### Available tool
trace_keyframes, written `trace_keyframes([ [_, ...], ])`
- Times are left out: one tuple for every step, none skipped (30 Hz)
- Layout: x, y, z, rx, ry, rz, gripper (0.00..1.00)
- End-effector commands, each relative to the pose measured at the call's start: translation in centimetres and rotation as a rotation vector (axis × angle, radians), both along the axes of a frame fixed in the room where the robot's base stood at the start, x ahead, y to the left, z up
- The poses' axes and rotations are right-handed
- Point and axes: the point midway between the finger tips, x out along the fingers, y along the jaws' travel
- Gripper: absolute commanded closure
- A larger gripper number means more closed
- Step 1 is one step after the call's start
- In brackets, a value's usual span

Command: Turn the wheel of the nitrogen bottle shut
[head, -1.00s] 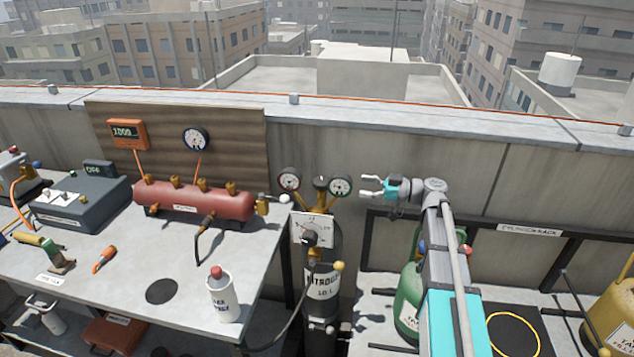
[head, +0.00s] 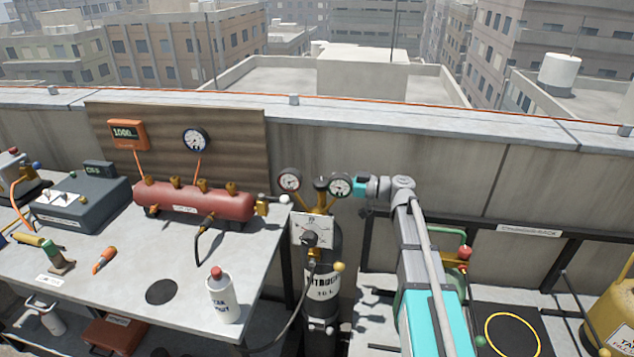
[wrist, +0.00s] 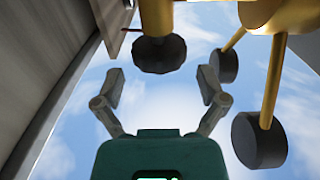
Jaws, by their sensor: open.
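The nitrogen bottle (head: 322,287) is a black cylinder with a white label, standing upright at the right end of the bench. Its dark wheel (head: 320,184) shows at the top, between two round gauges. In the wrist view a dark ridged wheel (wrist: 158,54) sits on a brass stem, just beyond and between my fingertips. My gripper (wrist: 162,87) is open and empty, its two fingers spread and apart from the wheel. In the head view my teal gripper body is right of the right gauge (head: 340,186), and its fingers are hidden behind that gauge.
A white panel with a black knob (head: 310,238) is in front of the bottle. A hose runs down from it. The red manifold (head: 195,200) and a white bottle (head: 222,297) stand on the bench. The concrete parapet (head: 420,170) is close behind.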

Motion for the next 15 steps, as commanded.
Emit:
trace_keyframes([
  [0.2, 0.9, 0.0, 0.0, 0.0, 0.003, 0.09],
  [0.3, 1.3, 0.0, 0.0, 0.0, 0.003, 0.09],
  [0.4, 1.8, 0.0, 0.0, 0.0, 0.003, 0.09],
  [0.5, 2.2, 0.0, 0.0, 0.0, 0.002, 0.09],
  [0.5, 2.6, 0.0, 0.0, 0.0, 0.002, 0.09],
  [0.6, 3.0, 0.0, 0.0, 0.0, 0.003, 0.09],
  [0.7, 3.4, 0.0, 0.0, 0.0, 0.003, 0.09],
  [0.8, 3.6, 0.0, 0.0, 0.0, 0.002, 0.09],
  [0.8, 4.0, 0.0, 0.0, 0.0, 0.001, 0.09],
  [0.9, 4.2, 0.0, 0.0, 0.0, 0.001, 0.09],
  [0.9, 4.4, 0.0, 0.0, 0.0, 0.001, 0.09],
  [1.0, 4.7, 0.0, 0.0, 0.0, 0.001, 0.09],
  [1.0, 4.8, 0.0, 0.0, 0.0, 0.002, 0.09],
  [1.0, 4.9, 0.0, 0.0, 0.0, 0.002, 0.09],
  [1.0, 5.1, 0.0, 0.0, 0.0, 0.002, 0.09],
])
